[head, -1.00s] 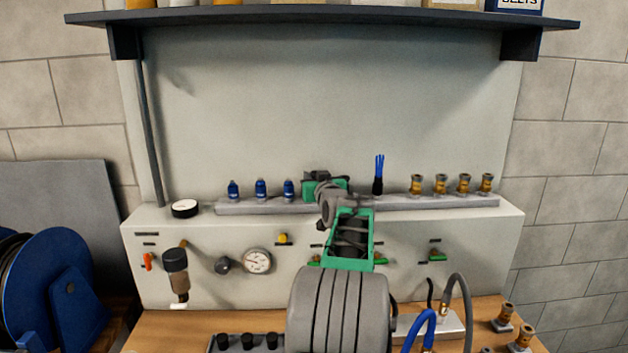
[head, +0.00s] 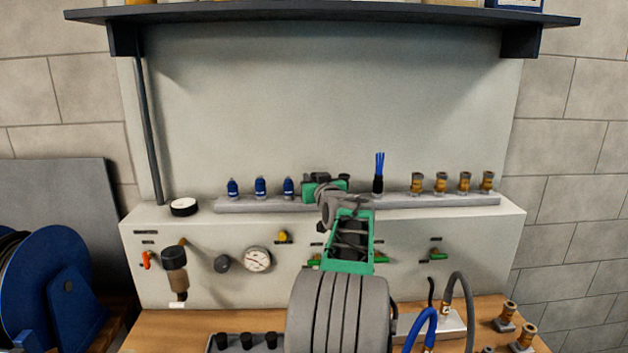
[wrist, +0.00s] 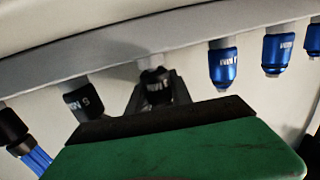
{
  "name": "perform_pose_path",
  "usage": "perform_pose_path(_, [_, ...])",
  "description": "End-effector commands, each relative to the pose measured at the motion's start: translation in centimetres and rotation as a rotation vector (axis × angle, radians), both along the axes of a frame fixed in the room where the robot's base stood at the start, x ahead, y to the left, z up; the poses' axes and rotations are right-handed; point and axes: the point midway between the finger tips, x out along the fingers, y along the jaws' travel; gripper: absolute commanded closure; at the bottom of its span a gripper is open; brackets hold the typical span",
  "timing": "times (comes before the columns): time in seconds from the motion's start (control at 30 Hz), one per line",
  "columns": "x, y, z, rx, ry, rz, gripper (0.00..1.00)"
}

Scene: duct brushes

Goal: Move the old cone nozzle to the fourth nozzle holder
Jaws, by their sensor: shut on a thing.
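My gripper (wrist: 158,92) is shut on a black-collared nozzle (wrist: 156,80) at the grey holder rail (wrist: 115,62), in the wrist view. The nozzle's top meets the rail there; I cannot tell how firmly it is seated, nor is its tip shape visible. To its left in that view is another black nozzle (wrist: 83,102). To its right are blue nozzles (wrist: 222,66). In the head view, my gripper (head: 325,187) is at the rail (head: 440,202), between the blue nozzles (head: 260,188) and a blue-bristled brush (head: 379,175), and hides the held nozzle.
Several brass fittings (head: 441,183) stand on the rail's right part. Below are a gauge (head: 257,259), a dark filter bowl (head: 174,257) and green-handled valves (head: 438,255). A shelf (head: 330,16) runs overhead. Blue and grey hoses (head: 424,325) rise at lower right.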

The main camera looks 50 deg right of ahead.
Motion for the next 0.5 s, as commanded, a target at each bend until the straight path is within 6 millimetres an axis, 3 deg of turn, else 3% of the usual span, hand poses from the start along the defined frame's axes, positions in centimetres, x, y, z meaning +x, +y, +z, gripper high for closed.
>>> perform_pose_path(0.33, [0.0, 0.0, -0.32, 0.0, 0.0, 0.0, 1.0])
perform_pose_path(0.37, [0.0, 0.0, -0.32, 0.0, 0.0, 0.0, 0.72])
perform_pose_path(0.5, [0.0, 0.0, -0.32, 0.0, 0.0, 0.0, 0.6])
